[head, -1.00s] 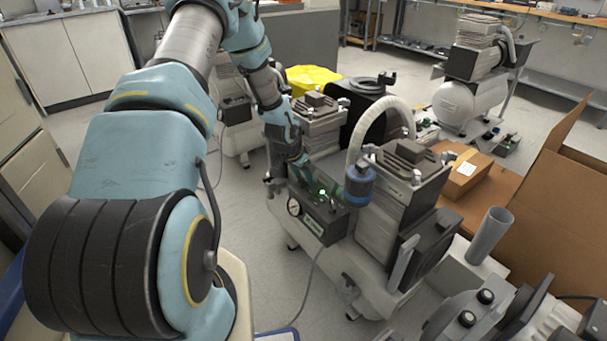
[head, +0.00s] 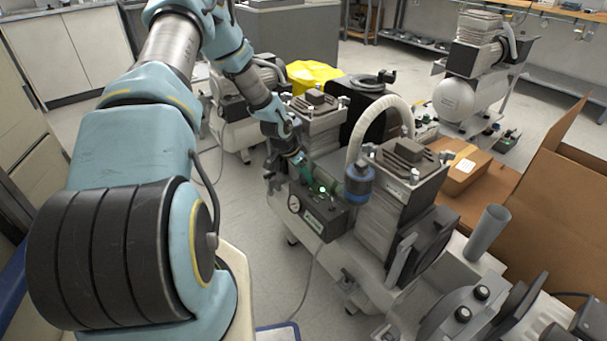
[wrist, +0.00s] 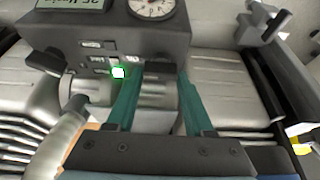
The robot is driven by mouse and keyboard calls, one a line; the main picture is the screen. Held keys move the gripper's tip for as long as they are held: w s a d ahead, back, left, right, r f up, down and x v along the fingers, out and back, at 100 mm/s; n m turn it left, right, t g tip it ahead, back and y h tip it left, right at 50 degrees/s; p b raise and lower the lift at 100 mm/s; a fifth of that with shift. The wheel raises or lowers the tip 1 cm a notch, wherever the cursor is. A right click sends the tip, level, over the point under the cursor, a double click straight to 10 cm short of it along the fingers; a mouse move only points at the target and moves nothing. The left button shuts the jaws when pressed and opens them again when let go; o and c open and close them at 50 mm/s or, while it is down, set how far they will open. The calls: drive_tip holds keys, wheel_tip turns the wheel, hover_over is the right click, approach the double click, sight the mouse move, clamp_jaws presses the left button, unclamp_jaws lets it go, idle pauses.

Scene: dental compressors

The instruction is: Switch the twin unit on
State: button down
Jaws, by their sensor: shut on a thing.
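The twin unit is a pale compressor with two finned heads, one at the back (head: 312,105) and one at the front (head: 408,160). Its dark grey control box (head: 327,218) has a round gauge (head: 294,204) and a lit green lamp (head: 323,190). In the wrist view the box (wrist: 75,45) shows the green lamp (wrist: 118,72) just left of my fingers. My gripper (head: 306,168) is at the box; its teal fingers (wrist: 169,74) are shut on a small dark switch (wrist: 161,68) at the box's edge. The fingertips partly hide the switch.
A ribbed pale hose (head: 380,115) arches beside the blue-capped cylinder (head: 359,178), close right of my gripper. An open cardboard box (head: 545,190) lies at right. Another compressor (head: 470,95) stands behind. Clear floor (head: 240,190) lies left of the unit.

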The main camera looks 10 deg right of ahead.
drive_tip(key=shift+c, duration=1.4)
unclamp_jaws()
drive_tip(key=shift+r, duration=0.1)
drive_tip(key=v, duration=1)
drive_tip(key=shift+a+r, duration=0.2)
drive_tip(key=shift+r, duration=0.05)
drive_tip(key=shift+s, duration=0.1)
